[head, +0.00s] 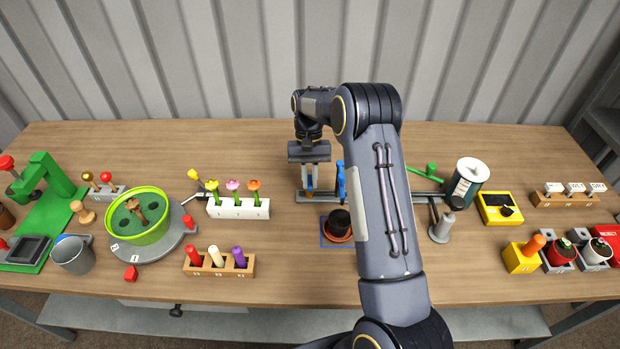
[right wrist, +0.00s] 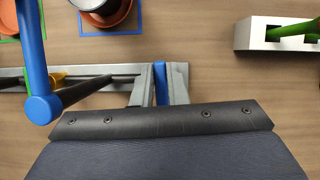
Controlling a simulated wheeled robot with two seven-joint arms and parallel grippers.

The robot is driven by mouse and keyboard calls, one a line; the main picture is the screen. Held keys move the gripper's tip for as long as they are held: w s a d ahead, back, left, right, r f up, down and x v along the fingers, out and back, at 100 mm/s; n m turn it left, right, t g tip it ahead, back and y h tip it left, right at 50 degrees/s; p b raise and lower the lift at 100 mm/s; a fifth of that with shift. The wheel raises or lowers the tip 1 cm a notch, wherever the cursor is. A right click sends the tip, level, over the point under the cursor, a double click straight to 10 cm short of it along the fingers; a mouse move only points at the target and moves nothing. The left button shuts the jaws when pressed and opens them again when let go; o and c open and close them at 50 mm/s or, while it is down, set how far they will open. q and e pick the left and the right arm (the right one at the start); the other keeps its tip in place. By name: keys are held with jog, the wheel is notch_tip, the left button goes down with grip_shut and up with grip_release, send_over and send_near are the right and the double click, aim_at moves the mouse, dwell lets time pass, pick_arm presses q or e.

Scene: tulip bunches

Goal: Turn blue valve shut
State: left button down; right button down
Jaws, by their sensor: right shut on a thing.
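My right gripper (head: 309,186) reaches down over the left part of the grey pipe rail (head: 328,197). In the right wrist view its fingers (right wrist: 160,84) are shut on a narrow blue handle (right wrist: 160,80), most of which the fingers hide. Another blue lever (head: 341,180) stands up just right of the gripper in the head view. In the right wrist view this lever (right wrist: 34,55) is at the left, with a round end. My left gripper is not in view.
A dark pot on an orange saucer (head: 338,235) stands in front of the rail. A white block with several tulips (head: 238,208) is to the left.

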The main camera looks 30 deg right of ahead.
dwell(0.3)
jog(key=c, duration=1.4)
grip_release()
jog(key=shift+c, duration=0.2)
jog(key=v, duration=0.7)
jog(key=shift+r+b, duration=0.15)
jog(key=shift+b, duration=0.25)
jog(key=shift+w+d+r, duration=0.1)
jog(key=shift+r, duration=0.15)
